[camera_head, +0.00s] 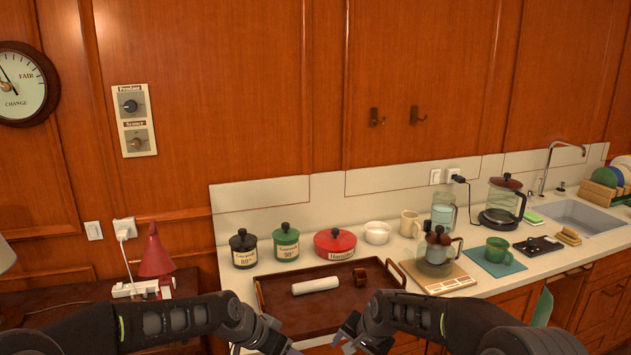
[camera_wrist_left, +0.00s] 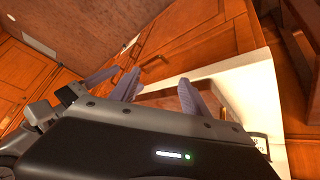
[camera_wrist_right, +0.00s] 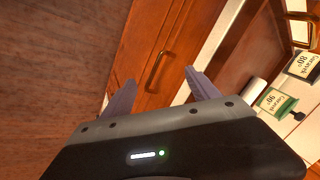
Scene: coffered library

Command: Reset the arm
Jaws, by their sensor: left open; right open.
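My left arm comes in from the left in the head view, and its gripper (camera_head: 284,345) is low at the bottom centre, in front of the tray. In the left wrist view the fingers of my left gripper (camera_wrist_left: 155,88) are spread with nothing between them. My right gripper (camera_head: 343,340) is close beside it at the bottom centre, pointing left. In the right wrist view the fingers of my right gripper (camera_wrist_right: 160,95) stand wide apart and empty. A brown tray (camera_head: 275,325) lies on the counter just beyond both grippers.
A coffee maker (camera_head: 437,252) and green mug (camera_head: 498,250) stand right. A red lamp (camera_head: 156,255) is left.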

